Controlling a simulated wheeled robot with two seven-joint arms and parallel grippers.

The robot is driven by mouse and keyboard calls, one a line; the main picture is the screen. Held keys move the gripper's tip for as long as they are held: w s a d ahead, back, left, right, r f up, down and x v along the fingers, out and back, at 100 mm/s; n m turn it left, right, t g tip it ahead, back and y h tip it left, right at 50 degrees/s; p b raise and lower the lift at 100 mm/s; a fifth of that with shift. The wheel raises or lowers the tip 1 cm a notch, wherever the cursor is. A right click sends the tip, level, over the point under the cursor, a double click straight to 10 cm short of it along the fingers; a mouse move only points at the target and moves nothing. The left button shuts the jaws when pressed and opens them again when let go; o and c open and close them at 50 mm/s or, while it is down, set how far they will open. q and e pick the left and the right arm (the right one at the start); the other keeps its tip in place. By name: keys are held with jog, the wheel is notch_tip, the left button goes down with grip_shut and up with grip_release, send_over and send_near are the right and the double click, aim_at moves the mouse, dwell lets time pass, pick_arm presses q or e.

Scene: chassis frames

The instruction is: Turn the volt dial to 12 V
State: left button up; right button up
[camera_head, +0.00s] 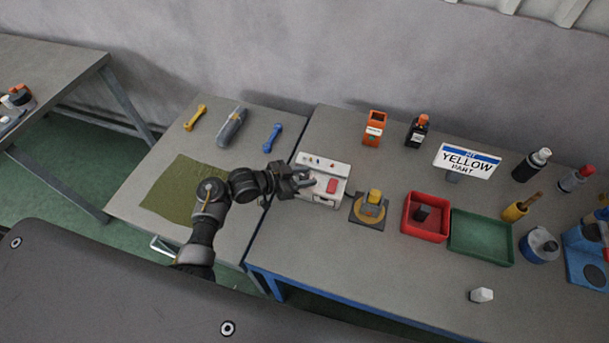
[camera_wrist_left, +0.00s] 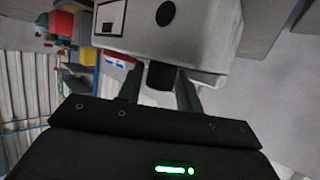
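A white power-supply-like box (camera_head: 341,168) with a red switch (camera_head: 332,186) stands at the left end of the right-hand bench. My left gripper (camera_head: 305,178) reaches its left front side from the left. In the left wrist view the box (camera_wrist_left: 205,40) fills the top, and a dark knob-like part (camera_wrist_left: 161,76) sticks out between the fingers of my left gripper (camera_wrist_left: 160,92). The fingers are apart, one on each side of it; firm contact cannot be made out. The volt marks and the dial's setting are not readable. My right gripper is out of view.
A yellow-topped piece on a dark base (camera_head: 374,207) stands just right of the box. Beyond are a red bin (camera_head: 443,226), a green tray (camera_head: 494,253) and a YELLOW PART sign (camera_head: 467,160). The left bench (camera_head: 140,180) holds a green mat (camera_head: 165,193) and tools.

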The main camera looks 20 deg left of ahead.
pick_arm(q)
jog(key=c, duration=0.7)
jog(key=shift+a+f+m+g+h+b, duration=0.15)
jog(key=shift+m+g+h+b, duration=0.6)
jog(key=shift+m+g, duration=0.35)
jog(key=m+g+h+b, duration=0.1)
jog(key=m+g+b, duration=0.8)
jog(key=b, duration=0.7)
jog(key=shift+f+g+b, duration=0.1)
jog(key=shift+g+b, duration=0.3)
jog(key=shift+g, duration=0.1)
jog(key=shift+r+m+g+b, duration=0.25)
jog(key=shift+m+g+b, duration=0.2)
jog(key=shift+b, duration=0.3)
